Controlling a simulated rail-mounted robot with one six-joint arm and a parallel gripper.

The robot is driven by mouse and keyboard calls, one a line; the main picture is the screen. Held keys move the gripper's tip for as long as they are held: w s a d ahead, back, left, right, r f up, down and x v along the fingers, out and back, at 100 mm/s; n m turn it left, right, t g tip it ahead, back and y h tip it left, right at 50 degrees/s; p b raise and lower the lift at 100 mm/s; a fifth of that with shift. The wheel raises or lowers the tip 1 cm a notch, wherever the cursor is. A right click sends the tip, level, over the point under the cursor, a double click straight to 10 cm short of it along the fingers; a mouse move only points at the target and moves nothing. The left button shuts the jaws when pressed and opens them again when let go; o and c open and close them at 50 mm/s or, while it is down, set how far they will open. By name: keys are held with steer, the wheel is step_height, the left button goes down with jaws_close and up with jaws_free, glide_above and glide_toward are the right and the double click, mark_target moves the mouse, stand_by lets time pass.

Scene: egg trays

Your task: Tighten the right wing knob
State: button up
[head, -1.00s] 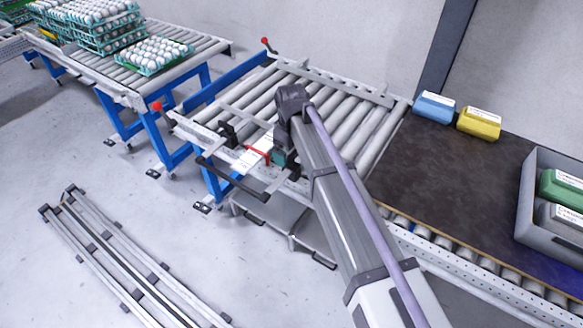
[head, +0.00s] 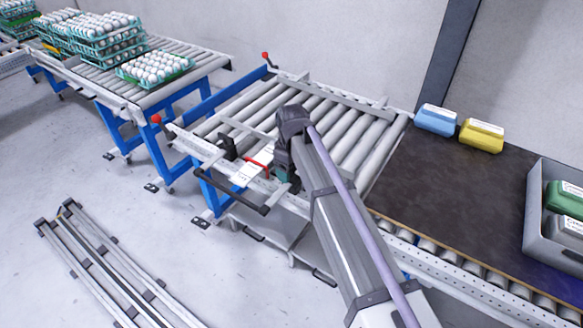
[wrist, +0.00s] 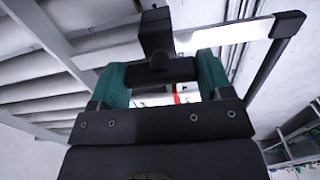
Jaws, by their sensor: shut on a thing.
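My gripper (head: 284,175) is at the front edge of the roller table, right of the red handle. Most of it is hidden behind my arm in the head view. In the wrist view its two teal fingers (wrist: 163,72) are shut on the black right wing knob (wrist: 170,69), whose crossbar spans between them. A black block (wrist: 156,32) stands just beyond the knob. In the head view the right wing knob is hidden by the gripper. A similar black fitting (head: 228,146) stands at the left on the same front edge.
The red handle (head: 257,166) and a white label plate (head: 242,176) lie close left of my gripper. A black bar handle (head: 232,194) sticks out in front. The roller table (head: 330,115) behind is empty. A dark belt (head: 450,180) adjoins at right.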

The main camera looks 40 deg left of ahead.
steer(key=shift+m, duration=0.4)
steer(key=m, duration=0.3)
steer(key=shift+m, duration=0.3)
steer(key=m, duration=0.9)
steer(key=shift+m, duration=2)
steer(key=o, duration=0.9)
